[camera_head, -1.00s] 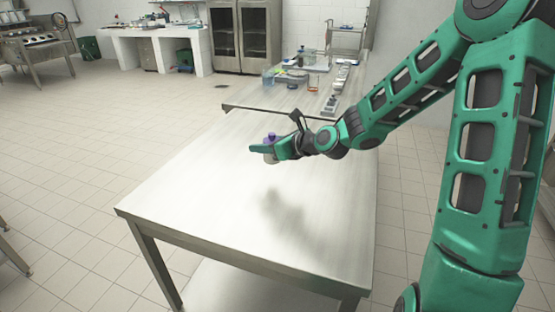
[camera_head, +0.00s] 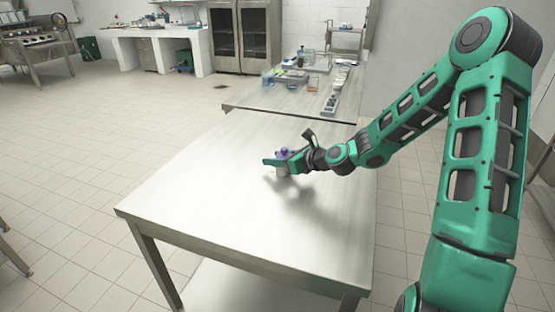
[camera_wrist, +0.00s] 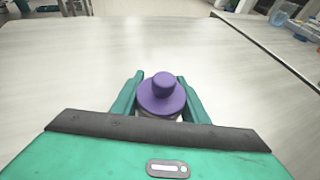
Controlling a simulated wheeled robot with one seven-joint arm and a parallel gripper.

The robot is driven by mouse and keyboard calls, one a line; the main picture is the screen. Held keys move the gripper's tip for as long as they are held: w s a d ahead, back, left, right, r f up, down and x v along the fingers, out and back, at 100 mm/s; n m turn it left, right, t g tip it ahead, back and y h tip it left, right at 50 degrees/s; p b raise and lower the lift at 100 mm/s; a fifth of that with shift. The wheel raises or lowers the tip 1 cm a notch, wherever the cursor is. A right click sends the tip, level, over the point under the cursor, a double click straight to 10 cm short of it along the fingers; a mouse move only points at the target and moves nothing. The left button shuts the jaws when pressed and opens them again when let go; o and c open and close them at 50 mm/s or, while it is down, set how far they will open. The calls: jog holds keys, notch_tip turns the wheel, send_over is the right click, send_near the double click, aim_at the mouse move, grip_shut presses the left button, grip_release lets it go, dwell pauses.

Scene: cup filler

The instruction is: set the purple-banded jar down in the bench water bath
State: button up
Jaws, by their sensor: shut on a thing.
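The jar shows a purple lid with a knob (camera_head: 284,153) in the head view, and the same purple lid (camera_wrist: 162,93) fills the middle of the wrist view. Its pale body is mostly hidden by the fingers and lid. My gripper (camera_head: 279,165) is shut on the jar, one green finger on each side in the wrist view (camera_wrist: 160,100). The jar looks upright, low over the near steel table; I cannot tell whether it touches. I cannot pick out the bench water bath for sure among the small things on the far table.
The near steel table (camera_head: 220,200) is bare around the jar. Beyond it, the far table (camera_head: 275,102) holds several items, among them a light-blue clear container (camera_head: 267,77) and a dark-and-white device (camera_head: 331,104). A seam or gap runs between the tables.

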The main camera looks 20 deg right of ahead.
jog(key=o, duration=1.1)
jog(key=shift+f, duration=0.1)
jog(key=shift+o, duration=0.2)
